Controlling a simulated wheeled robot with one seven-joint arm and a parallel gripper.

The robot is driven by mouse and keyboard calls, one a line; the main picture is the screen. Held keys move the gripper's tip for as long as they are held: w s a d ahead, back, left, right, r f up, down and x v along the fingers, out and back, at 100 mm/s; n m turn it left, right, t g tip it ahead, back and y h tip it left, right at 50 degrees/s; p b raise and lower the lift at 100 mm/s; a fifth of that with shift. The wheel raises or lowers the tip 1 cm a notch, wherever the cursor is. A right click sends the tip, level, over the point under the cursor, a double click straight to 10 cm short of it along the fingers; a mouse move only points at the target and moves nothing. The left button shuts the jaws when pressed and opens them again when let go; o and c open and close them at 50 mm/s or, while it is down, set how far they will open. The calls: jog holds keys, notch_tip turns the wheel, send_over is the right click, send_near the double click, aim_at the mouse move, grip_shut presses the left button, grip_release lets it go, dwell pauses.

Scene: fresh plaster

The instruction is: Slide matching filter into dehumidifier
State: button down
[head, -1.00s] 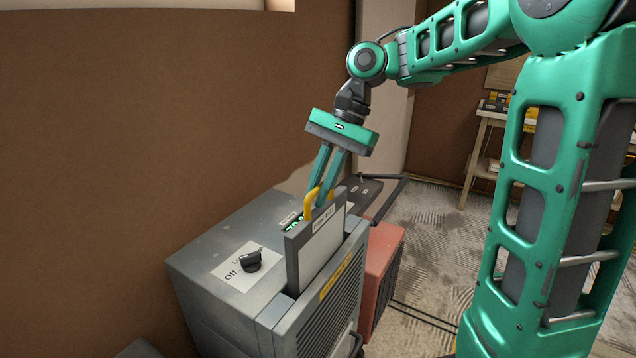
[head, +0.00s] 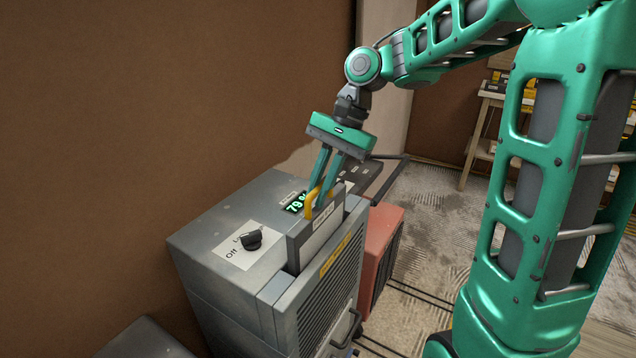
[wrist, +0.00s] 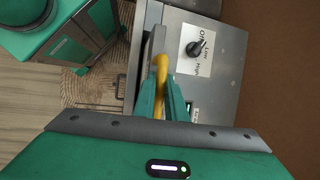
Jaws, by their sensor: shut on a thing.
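The dehumidifier (head: 215,222) is a grey box with a dark knob (head: 251,240), a green lit display (head: 295,203) and a louvred front. A flat grey filter (head: 318,236) with a pale label and a yellow handle (head: 310,203) stands upright in the slot at the top front edge. Its lower part is hidden inside the dehumidifier and its upper part sticks out. My gripper (head: 321,190) is shut on the yellow handle from above. In the wrist view the yellow handle (wrist: 159,75) lies between the fingers. The label's writing is too small to read.
A red unit (head: 380,245) stands right behind the dehumidifier on the floor. A brown wall (head: 150,120) is close on the left. A wooden shelf (head: 480,140) with boxes stands at the back right. The dusty floor between is mostly clear.

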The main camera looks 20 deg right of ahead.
aim_at(319, 221)
jog(key=shift+f, duration=3.5)
jog(key=shift+s+f, duration=0.1)
jog(key=shift+s, duration=0.05)
jog(key=shift+f, duration=0.55)
jog(key=c, duration=1.7)
grip_release()
jog(key=v, duration=1)
jog(key=shift+d+r, duration=0.1)
jog(key=shift+r, duration=0.25)
